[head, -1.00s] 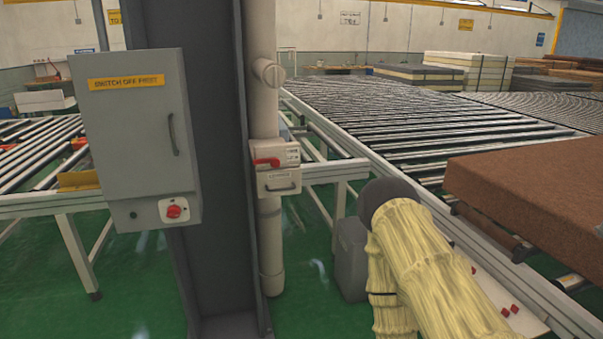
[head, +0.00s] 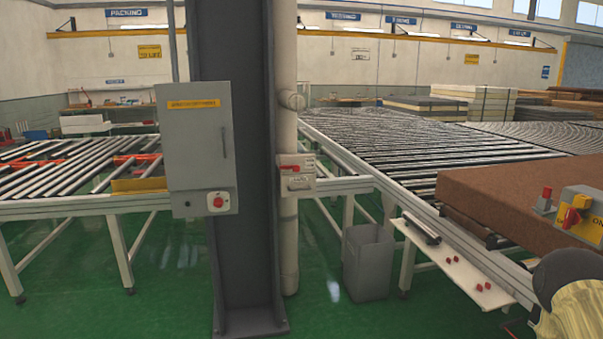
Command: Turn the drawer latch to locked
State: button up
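A small beige box (head: 295,175) is fixed to the pale pipe beside the dark column, in the middle of the head view. A red latch handle (head: 289,168) lies roughly level across its upper part. Below it is a drawer front with a dark handle (head: 299,186), which looks closed. The lettering on the box is too small to read. My arm shows only at the bottom right corner, as a yellow sleeve and a dark rounded joint, well apart from the box. My gripper's fingers are not visible.
A grey cabinet (head: 196,145) with a red switch (head: 218,202) hangs left of the column (head: 238,250). A grey bin (head: 368,262) stands below right. Roller conveyors (head: 400,140) and a brown mattress (head: 520,195) fill the right. A yellow-and-red control box (head: 578,215) is near my arm.

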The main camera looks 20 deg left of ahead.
aim_at(296, 168)
jog(key=u, duration=0.65)
jog(key=i, duration=0.55)
jog(key=u, duration=0.8)
jog(key=i, duration=0.55)
